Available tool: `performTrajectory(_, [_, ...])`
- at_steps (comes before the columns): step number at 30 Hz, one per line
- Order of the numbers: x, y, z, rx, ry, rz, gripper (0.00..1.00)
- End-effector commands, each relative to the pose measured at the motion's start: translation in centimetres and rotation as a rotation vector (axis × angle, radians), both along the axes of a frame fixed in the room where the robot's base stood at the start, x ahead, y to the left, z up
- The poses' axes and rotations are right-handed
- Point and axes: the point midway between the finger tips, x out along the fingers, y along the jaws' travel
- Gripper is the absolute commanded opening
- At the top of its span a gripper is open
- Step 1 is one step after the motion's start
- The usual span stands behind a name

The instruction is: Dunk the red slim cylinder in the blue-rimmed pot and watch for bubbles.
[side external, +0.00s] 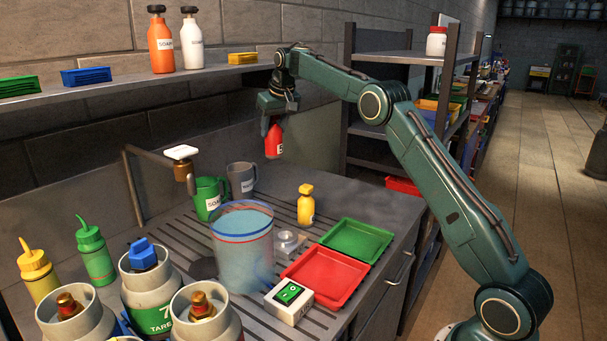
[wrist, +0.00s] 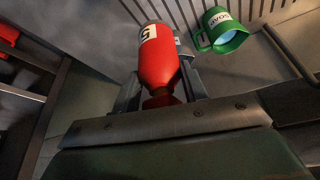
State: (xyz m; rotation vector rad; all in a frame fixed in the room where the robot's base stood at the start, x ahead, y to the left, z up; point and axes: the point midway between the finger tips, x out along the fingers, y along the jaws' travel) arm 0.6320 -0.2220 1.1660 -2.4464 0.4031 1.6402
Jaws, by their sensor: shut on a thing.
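My gripper (side external: 274,118) is shut on a red slim cylinder (side external: 273,142) with a white label. It holds the cylinder up in the air, above and behind the counter items. In the wrist view the red cylinder (wrist: 160,57) sits between the two fingers, its far end pointing away from the gripper. The blue-rimmed pot (side external: 243,255) is a clear vessel on the slatted drainboard, with a blue rim, a red line below it and bluish liquid inside. The cylinder is apart from the pot, higher and slightly right of it in the side view.
A green mug (side external: 209,196) and a grey mug (side external: 241,178) stand behind the pot, near a tap (side external: 182,165). A yellow bottle (side external: 306,206), green tray (side external: 356,241), red tray (side external: 325,276) and a switch box (side external: 289,301) are right of it. Grey canisters (side external: 150,290) crowd the front left.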

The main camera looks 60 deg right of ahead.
Motion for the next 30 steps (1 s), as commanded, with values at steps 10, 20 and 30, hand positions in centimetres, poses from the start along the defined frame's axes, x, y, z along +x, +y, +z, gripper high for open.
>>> performTrajectory(10, [-1.8, 8.4, 2.2, -0.013, 0.003, 0.227, 0.08])
performTrajectory(20, [-5.5, 16.5, 3.4, -0.012, 0.002, 0.454, 0.08])
performTrajectory(30, [-10.0, 22.9, 3.7, 0.002, -0.003, 0.644, 0.08])
